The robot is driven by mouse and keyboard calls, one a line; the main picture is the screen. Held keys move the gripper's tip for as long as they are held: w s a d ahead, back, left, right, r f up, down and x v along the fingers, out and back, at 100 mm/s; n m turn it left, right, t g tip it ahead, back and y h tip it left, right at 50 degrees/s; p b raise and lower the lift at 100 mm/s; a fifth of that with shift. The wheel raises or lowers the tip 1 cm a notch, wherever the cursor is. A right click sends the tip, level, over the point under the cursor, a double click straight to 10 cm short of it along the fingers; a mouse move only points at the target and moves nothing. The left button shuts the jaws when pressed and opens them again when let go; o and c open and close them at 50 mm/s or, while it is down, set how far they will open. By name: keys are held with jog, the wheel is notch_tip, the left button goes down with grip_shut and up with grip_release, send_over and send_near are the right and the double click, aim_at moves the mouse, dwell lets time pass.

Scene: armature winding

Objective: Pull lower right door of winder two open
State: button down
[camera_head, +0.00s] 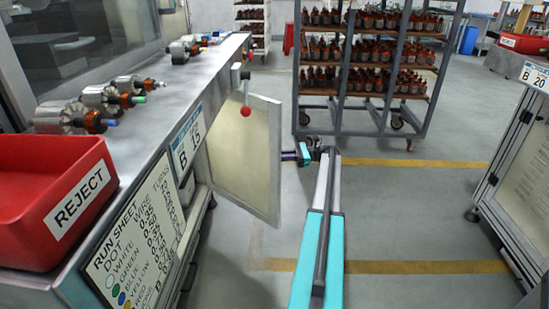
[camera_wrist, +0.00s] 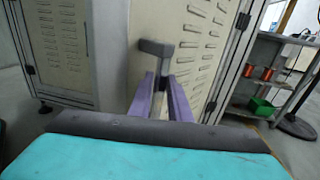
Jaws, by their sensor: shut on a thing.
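A cream door (camera_head: 245,155) with a grey frame stands out at an angle from the side of the grey machine (camera_head: 215,60) labelled B 15, so it is partly open. In the wrist view a louvred cream door panel (camera_wrist: 205,45) fills the middle. A dark grey angled handle (camera_wrist: 156,47) stands out in front of it. My gripper (camera_head: 303,155) is just right of the door in the head view. In the wrist view the purple fingers of my gripper (camera_wrist: 160,98) are shut on the handle's post, one on each side.
A red REJECT bin (camera_head: 55,200) and several armatures (camera_head: 105,98) sit on the machine top. A wheeled rack (camera_head: 370,60) of armatures stands behind. Another machine (camera_head: 515,170), labelled B 20, is at the right. The floor (camera_head: 415,220) between is clear. A green bin (camera_wrist: 260,107) sits on a shelf.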

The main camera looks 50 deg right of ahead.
jog(key=shift+w+a+r, duration=0.1)
jog(key=shift+w+r, duration=0.1)
jog(key=shift+w, duration=0.25)
jog(key=c, duration=1.7)
grip_release()
jog(key=shift+f, duration=0.1)
jog(key=shift+s, duration=0.1)
jog(key=shift+s, duration=0.2)
